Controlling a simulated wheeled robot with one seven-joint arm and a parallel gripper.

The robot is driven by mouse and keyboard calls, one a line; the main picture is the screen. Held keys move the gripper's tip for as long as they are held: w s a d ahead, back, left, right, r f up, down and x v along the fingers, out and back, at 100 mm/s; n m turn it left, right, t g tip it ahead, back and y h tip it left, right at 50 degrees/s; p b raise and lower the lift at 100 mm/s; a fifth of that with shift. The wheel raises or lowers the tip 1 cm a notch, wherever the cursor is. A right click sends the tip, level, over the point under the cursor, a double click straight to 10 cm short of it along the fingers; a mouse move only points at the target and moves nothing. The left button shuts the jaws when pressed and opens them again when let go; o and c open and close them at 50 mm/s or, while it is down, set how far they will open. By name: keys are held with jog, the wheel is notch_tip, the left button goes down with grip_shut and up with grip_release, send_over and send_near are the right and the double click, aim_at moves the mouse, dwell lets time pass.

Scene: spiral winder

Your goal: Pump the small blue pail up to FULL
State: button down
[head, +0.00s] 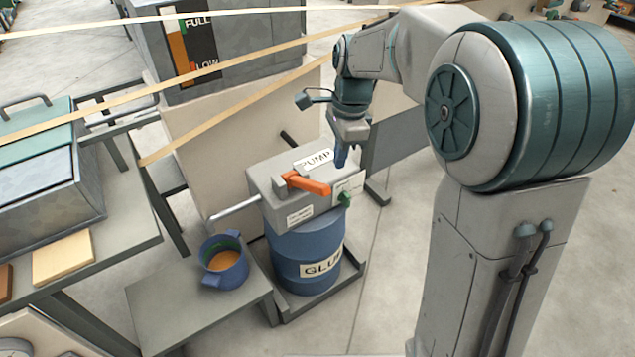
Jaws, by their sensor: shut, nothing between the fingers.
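The small blue pail (228,275) stands upright on a low grey stand, with orange-brown liquid inside, its surface below the rim. A grey pump box labelled PUMP (267,178) sits on a blue drum labelled GLUE (290,250). Its spout (235,212) points left toward the pail, ending above it. A small green part (345,199) shows at the box's right edge. My gripper (341,164) is shut and empty, pointing down just behind and right of the orange lever, seemingly apart from it.
A grey cabinet with a FULL/LOW gauge (193,48) stands behind. Tan strips (215,72) stretch across the upper left. A workbench (120,225) with a metal box and a wooden block (62,258) is at left. Bare floor lies right of the drum.

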jog(key=r, duration=0.3)
jog(key=r+p, duration=0.1)
jog(key=r, duration=0.1)
jog(key=shift+d+r, duration=0.15)
jog(key=shift+d, duration=0.1)
